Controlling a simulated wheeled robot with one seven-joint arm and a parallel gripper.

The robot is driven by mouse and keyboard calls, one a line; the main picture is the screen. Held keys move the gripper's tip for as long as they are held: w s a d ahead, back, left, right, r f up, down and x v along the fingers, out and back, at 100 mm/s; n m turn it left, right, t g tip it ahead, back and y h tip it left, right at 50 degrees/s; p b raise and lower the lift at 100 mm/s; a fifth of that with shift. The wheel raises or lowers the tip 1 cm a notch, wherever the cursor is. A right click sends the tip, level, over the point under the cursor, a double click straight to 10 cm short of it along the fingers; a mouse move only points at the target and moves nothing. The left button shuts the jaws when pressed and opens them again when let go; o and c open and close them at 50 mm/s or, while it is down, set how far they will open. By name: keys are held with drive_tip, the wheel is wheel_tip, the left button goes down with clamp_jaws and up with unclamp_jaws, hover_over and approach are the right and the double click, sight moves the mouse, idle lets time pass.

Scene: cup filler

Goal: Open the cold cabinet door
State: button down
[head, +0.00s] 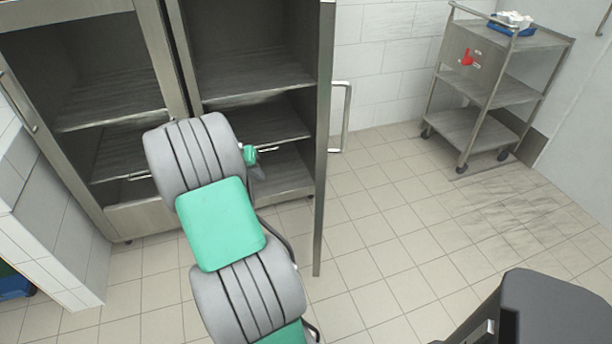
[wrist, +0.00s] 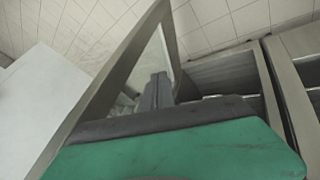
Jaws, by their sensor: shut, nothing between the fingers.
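The steel cold cabinet (head: 155,55) stands at the upper left in the head view. Its right door (head: 322,150) is swung out from the front and shows nearly edge-on, with its bar handle (head: 340,118) on the outer face. In the wrist view the framed door (wrist: 112,78) slants up the left side and the shelves (wrist: 222,75) show on the right. My gripper (wrist: 160,88) is shut and empty, on the inner side of the open door. I cannot tell whether it touches the door.
The left bay has its own handle (head: 20,105) at the far left. A wheeled steel trolley (head: 485,85) with a blue tray (head: 512,27) stands at the back right. The tiled floor (head: 420,220) between the open door and the trolley is clear.

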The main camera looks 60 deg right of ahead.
drive_tip(key=s+d+f+m+g+p, duration=0.1)
drive_tip(key=s+d+f, duration=0.8)
drive_tip(key=d, duration=0.3)
drive_tip(key=shift+s+f+m, duration=0.15)
drive_tip(key=shift+s+m, duration=0.25)
drive_tip(key=shift+s, duration=0.4)
